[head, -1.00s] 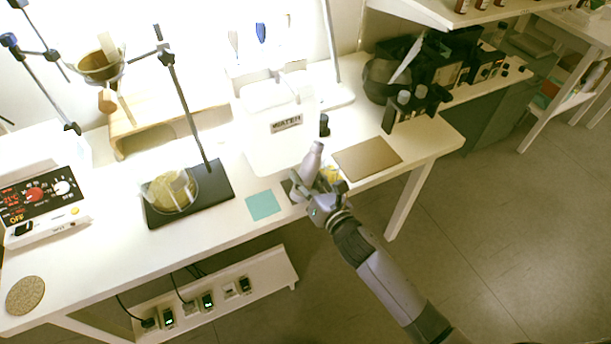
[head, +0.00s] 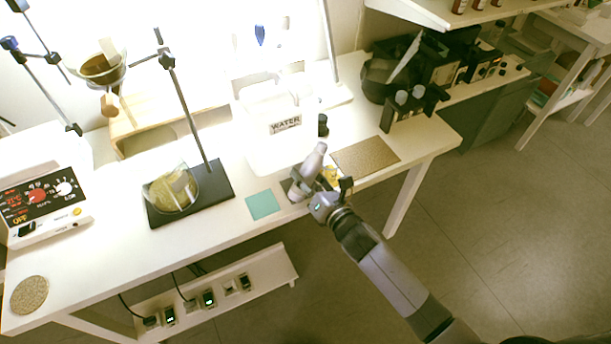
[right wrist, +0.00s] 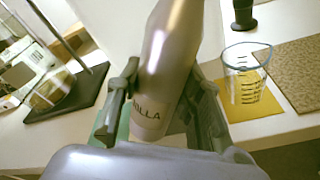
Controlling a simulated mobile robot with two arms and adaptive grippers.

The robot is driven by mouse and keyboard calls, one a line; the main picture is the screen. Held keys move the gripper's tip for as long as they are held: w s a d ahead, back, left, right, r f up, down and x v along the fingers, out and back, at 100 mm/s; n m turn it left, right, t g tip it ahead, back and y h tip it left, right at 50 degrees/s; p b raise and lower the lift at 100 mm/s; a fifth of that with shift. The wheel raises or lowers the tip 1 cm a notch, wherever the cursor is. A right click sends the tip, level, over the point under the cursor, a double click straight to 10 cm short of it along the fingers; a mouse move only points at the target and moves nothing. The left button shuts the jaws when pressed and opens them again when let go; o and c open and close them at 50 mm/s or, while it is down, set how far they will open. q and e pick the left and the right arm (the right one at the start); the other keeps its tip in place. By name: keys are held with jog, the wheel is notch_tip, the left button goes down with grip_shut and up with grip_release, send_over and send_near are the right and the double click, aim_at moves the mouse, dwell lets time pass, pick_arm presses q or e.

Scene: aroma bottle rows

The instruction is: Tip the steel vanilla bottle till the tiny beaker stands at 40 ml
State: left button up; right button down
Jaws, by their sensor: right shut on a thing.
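The steel vanilla bottle (right wrist: 164,75) is a silvery bottle whose label shows "ILLA" in the right wrist view. My right gripper (right wrist: 165,105) is shut on it, one finger on each side. In the head view the bottle (head: 310,168) leans with its top to the right, held in my right gripper (head: 308,185) near the table's front edge. The tiny beaker (right wrist: 246,75) is clear with dark graduation marks and stands on a yellow mat (right wrist: 262,104), right of and apart from the bottle. It looks empty. My left gripper is out of view.
A teal mat (head: 263,205) lies left of my right gripper. A brown board (head: 366,156) lies to the right, with a small black bottle (head: 323,125) behind.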

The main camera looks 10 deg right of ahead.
jog(key=shift+a+m+p, duration=0.1)
jog(key=shift+m+p, duration=0.2)
jog(key=shift+m, duration=0.3)
jog(key=shift+s+f, duration=0.1)
jog(key=shift+a+f+m+g, duration=0.1)
jog(key=shift+m+g, duration=0.2)
jog(key=shift+m, duration=0.1)
jog(key=shift+s+a+f+m, duration=0.2)
jog(key=shift+s+a+m, duration=0.05)
jog(key=shift+m, duration=0.25)
jog(key=shift+s+a+f+m+g+y+p, duration=0.2)
jog(key=shift+m+g+y+p, duration=0.25)
jog(key=shift+m, duration=0.15)
jog(key=shift+a+m+p, duration=0.2)
jog(key=shift+m+p, duration=0.4)
jog(key=shift+m, duration=0.1)
jog(key=shift+d+r+m+g+y+p, duration=0.15)
jog(key=shift+r+m+g+y+p, duration=0.15)
jog(key=shift+r+m+p, duration=0.35)
jog(key=shift+f+n, duration=0.25)
jog(key=shift+f, duration=0.05)
